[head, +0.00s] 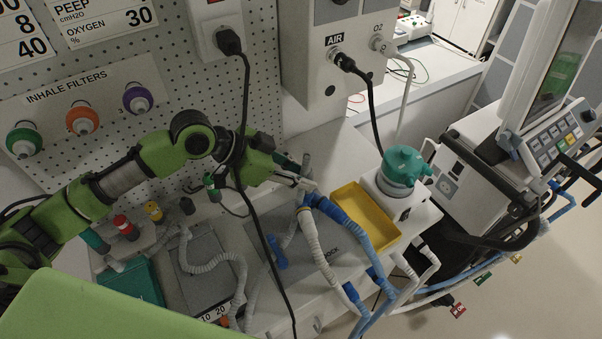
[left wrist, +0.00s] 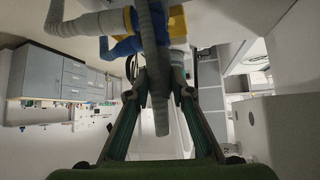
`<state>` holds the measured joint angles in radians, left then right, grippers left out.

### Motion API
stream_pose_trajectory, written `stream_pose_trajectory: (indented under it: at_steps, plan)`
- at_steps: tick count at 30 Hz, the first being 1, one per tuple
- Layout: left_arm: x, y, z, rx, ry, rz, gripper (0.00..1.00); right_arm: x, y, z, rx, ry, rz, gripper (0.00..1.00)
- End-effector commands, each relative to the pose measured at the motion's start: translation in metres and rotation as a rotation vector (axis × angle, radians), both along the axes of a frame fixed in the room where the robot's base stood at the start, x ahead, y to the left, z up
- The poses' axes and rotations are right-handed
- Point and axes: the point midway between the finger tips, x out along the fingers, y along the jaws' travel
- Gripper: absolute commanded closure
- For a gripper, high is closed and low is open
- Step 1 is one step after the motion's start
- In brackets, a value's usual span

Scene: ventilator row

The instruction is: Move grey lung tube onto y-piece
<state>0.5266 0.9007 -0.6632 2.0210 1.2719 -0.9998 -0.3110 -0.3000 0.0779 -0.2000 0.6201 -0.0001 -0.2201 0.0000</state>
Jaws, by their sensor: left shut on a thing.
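My left gripper (head: 298,182) is shut on the grey lung tube (head: 306,165), whose end sticks up above the fingers. In the left wrist view the ribbed grey tube (left wrist: 155,75) runs between my two fingertips (left wrist: 160,88), its smooth end pointing down the picture. The y-piece (head: 313,199) is a blue connector just below and to the right of the fingertips, with white and blue hoses running from it. Its blue part also shows behind the tube in the left wrist view (left wrist: 124,46). I cannot tell whether tube and y-piece touch. My right gripper is not in view.
A yellow tray (head: 378,234) and a humidifier with a teal top (head: 403,164) stand to the right of the y-piece. A black cable (head: 243,130) hangs in front of my left arm. Another grey ribbed hose (head: 222,260) lies on the left, near a teal box (head: 132,283).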

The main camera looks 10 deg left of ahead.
Motion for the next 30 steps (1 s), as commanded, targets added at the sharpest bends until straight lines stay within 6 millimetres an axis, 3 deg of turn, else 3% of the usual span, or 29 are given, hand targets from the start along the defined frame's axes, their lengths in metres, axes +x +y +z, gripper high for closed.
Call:
stream_pose_trajectory:
  at_steps: [30]
  plan:
    - [-0.002, 0.0, -0.016, 0.003, 0.006, -0.001, 1.0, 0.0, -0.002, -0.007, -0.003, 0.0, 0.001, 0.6]
